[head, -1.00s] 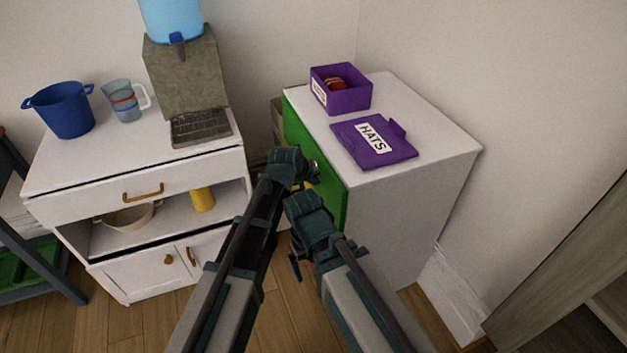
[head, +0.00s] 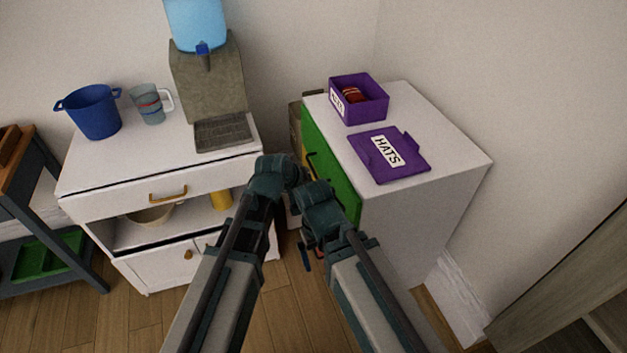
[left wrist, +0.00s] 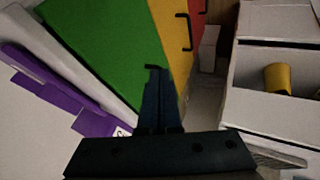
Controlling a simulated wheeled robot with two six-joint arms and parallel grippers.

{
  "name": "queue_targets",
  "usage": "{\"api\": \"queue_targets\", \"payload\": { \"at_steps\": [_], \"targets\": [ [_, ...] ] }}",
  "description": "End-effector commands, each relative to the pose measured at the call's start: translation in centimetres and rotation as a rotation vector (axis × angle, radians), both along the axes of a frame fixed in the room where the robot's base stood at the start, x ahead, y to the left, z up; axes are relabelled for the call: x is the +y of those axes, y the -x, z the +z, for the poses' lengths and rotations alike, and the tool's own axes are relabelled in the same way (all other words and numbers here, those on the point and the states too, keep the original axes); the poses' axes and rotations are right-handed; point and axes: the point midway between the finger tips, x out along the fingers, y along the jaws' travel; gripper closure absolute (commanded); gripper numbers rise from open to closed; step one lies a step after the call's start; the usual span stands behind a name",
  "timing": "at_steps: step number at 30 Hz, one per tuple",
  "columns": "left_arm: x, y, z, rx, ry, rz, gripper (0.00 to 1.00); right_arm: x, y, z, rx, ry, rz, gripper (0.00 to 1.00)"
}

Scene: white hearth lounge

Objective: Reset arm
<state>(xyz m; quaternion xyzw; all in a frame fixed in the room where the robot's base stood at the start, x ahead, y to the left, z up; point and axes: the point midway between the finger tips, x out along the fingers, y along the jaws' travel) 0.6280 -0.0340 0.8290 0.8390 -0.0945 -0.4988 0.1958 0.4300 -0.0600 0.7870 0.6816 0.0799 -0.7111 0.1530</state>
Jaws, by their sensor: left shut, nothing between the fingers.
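My left gripper (left wrist: 157,85) shows in the left wrist view with its two dark fingers together and nothing between them. Its tips appear in front of the green cabinet front (left wrist: 105,40); I cannot tell whether they touch it. In the head view both of my arms reach up from the bottom centre, side by side. My left gripper is hidden there behind my arm.
The white cabinet (head: 430,200) with the green front holds a purple box (head: 360,112) and a purple HATS lid (head: 405,172). Left of my arms, a white cabinet (head: 85,170) carries a blue pot (head: 92,112), a measuring cup (head: 146,105) and a water dispenser (head: 208,80).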

Motion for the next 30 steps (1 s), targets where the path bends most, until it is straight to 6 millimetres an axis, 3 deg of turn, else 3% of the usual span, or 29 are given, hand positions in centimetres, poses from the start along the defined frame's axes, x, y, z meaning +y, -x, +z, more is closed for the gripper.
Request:
{"api": "queue_targets", "payload": {
  "at_steps": [13, 16, 21, 30],
  "targets": [
    [0.9, 0.6, 0.3, 0.008, -0.014, -0.001, 1.0, 0.0, 0.0, 0.5, 0.0, 0.0, 0.0, 0.0],
    [3.6, 1.9, -0.5, 0.046, -0.075, -0.014, 1.0, 0.0, 0.0, 0.5, 0.0, 0.0, 0.0, 0.0],
    [9.9, 5.4, -2.2, 0.156, -0.216, -0.053, 1.0, 0.0, 0.0, 0.5, 0.0, 0.0, 0.0, 0.0],
    [17.1, 10.8, -3.6, 0.323, -0.362, -0.103, 1.0, 0.0, 0.0, 0.5, 0.0, 0.0, 0.0, 0.0]
  ]
}}
